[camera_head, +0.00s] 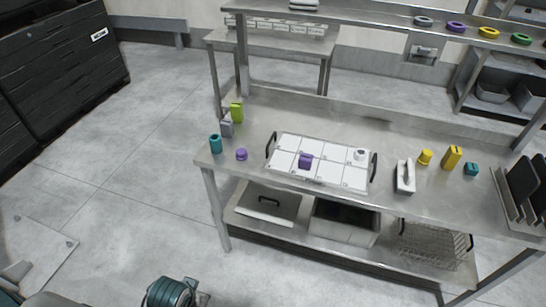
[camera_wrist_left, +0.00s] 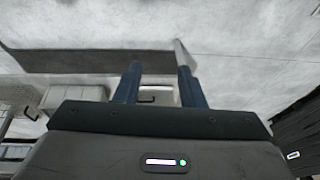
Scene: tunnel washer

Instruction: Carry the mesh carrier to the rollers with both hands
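The mesh carrier is most likely the grey wire basket (camera_head: 425,247) with dark handles, at the right end of the table's lower shelf in the head view. The table top above it hides part of it. No rollers are clearly recognisable in either view. My left gripper (camera_wrist_left: 160,67) shows in the left wrist view with its two blue fingers apart and nothing held between them. Neither gripper's fingers show in the head view, and no gripper touches the basket there.
A steel table (camera_head: 262,115) carries a white gridded tray (camera_head: 335,175), small coloured pieces and a dark rack (camera_head: 522,190). A grey bin (camera_head: 343,222) and a flat lidded box (camera_head: 268,205) share the lower shelf. Floor at left is open, up to black cabinets (camera_head: 60,65).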

